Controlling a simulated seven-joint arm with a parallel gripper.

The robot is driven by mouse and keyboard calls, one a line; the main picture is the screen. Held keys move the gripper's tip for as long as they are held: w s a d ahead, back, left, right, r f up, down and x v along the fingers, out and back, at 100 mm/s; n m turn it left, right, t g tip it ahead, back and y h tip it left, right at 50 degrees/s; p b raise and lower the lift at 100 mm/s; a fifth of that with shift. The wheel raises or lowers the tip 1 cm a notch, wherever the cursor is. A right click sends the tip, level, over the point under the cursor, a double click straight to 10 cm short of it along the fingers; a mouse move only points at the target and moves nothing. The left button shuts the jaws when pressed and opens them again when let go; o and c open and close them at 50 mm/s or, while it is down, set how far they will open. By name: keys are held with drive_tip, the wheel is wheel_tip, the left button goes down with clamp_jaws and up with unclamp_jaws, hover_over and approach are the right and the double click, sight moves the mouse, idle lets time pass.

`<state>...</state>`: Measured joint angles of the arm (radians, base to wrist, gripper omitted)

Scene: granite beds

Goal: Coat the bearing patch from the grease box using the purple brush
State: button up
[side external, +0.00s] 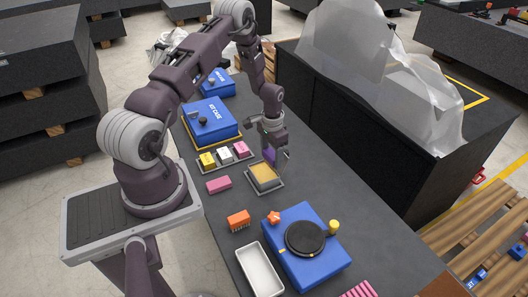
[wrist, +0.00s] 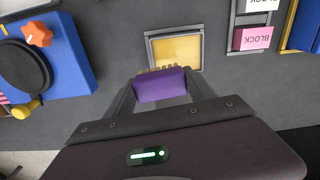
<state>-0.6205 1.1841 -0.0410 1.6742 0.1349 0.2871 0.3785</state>
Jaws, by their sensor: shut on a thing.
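My gripper (side external: 271,150) is shut on the purple brush (side external: 269,156), whose handle also shows between my fingers in the wrist view (wrist: 160,86). Its tan bristles (wrist: 157,70) point at the near edge of the grease box. The grease box (side external: 272,188) is a shallow grey tray with yellow grease (wrist: 176,49) in it. The brush is over or at the box's edge; I cannot tell whether the bristles touch the grease. A blue block (side external: 333,270) with a dark round disc (side external: 305,238) stands nearer the front; I cannot tell whether the disc is the bearing patch.
An orange star knob (side external: 273,217) and a yellow knob (side external: 334,227) stick up by the disc. An orange brush (side external: 238,220), a pink block (side external: 218,184) and a white tray (side external: 258,270) lie nearby. Small blocks (side external: 225,155) and blue cases (side external: 211,122) stand farther back.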

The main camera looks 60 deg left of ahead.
drive_tip(key=s+d+r+m, duration=0.1)
drive_tip(key=d+m, duration=0.5)
drive_tip(key=d, duration=0.4)
drive_tip(key=s+d+r+m, duration=0.1)
drive_tip(key=d+m, duration=0.5)
drive_tip(key=d, duration=0.5)
drive_tip(key=s+d+r+m, duration=0.1)
drive_tip(key=s+d+m, duration=0.1)
drive_tip(key=d+m, duration=0.5)
drive_tip(key=shift+s+d, duration=0.1)
drive_tip(key=shift+d, duration=1.65)
drive_tip(key=s+d+r+m, duration=0.1)
drive_tip(key=s+d+m, duration=0.4)
drive_tip(key=d+m, duration=0.15)
drive_tip(key=shift+n, duration=0.25)
drive_tip(key=shift+d+f, duration=0.15)
drive_tip(key=shift+f, duration=1.55)
drive_tip(key=shift+d+f, duration=0.15)
drive_tip(key=shift+f, duration=1.5)
drive_tip(key=shift+w+a+f, duration=0.1)
drive_tip(key=shift+a+f, duration=0.4)
drive_tip(key=shift+f, duration=0.05)
drive_tip(key=shift+c, duration=0.6)
drive_tip(key=shift+a, duration=1.45)
drive_tip(key=shift+d+f, duration=0.1)
drive_tip(key=shift+d, duration=1.75)
drive_tip(key=shift+d+r, duration=0.15)
drive_tip(key=shift+r, duration=0.05)
wheel_tip(320, 180, up, 8)
